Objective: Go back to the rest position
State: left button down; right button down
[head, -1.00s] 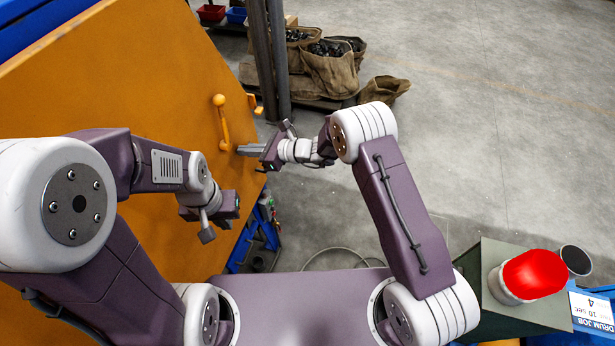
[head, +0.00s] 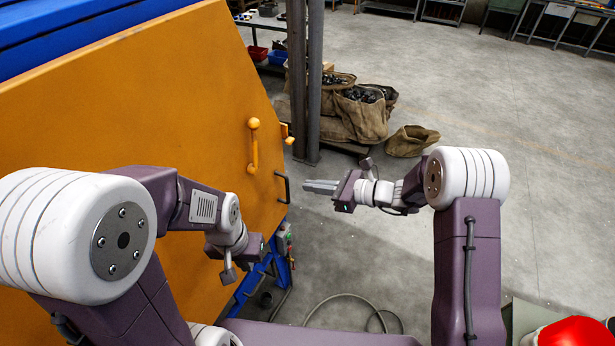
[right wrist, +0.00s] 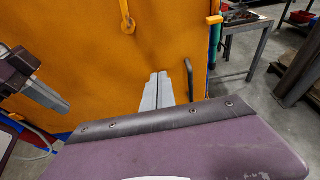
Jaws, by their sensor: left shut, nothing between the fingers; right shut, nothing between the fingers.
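My right gripper (head: 306,187) points left in the head view, in front of the orange panel's right edge. Its two grey fingers lie together and hold nothing; they also show in the right wrist view (right wrist: 157,90), apart from the panel. My left gripper (head: 252,246) hangs in front of the lower part of the panel. Its fingers are mostly hidden in the head view. Part of it shows at the left of the right wrist view (right wrist: 40,92), shut and empty.
The large orange panel (head: 110,120) carries a yellow lever (head: 253,145) and a dark handle (head: 283,187) near my grippers. A dark post (head: 305,90) and sacks (head: 360,113) stand behind. A red dome (head: 575,332) is at bottom right. Open floor lies to the right.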

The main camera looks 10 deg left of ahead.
jog(key=s+r+n+g+b, duration=0.1)
jog(key=s+r+n+b, duration=0.15)
jog(key=s+r, duration=0.2)
jog(key=s+d+f+n+g+h, duration=0.35)
jog(key=s+d+n+h, duration=0.2)
jog(key=s, duration=0.45)
jog(key=s+d+f+n+h, duration=0.3)
jog(key=d+n, duration=0.3)
jog(key=d, duration=0.2)
jog(key=s+d+f+n+h, duration=0.4)
jog(key=d+f+n+h, duration=0.1)
jog(key=d+n, duration=0.2)
jog(key=shift+d+f+n+t, duration=0.15)
jog(key=shift+d+n+t, duration=0.15)
jog(key=shift+d+t, duration=0.25)
jog(key=shift+s+d, duration=0.1)
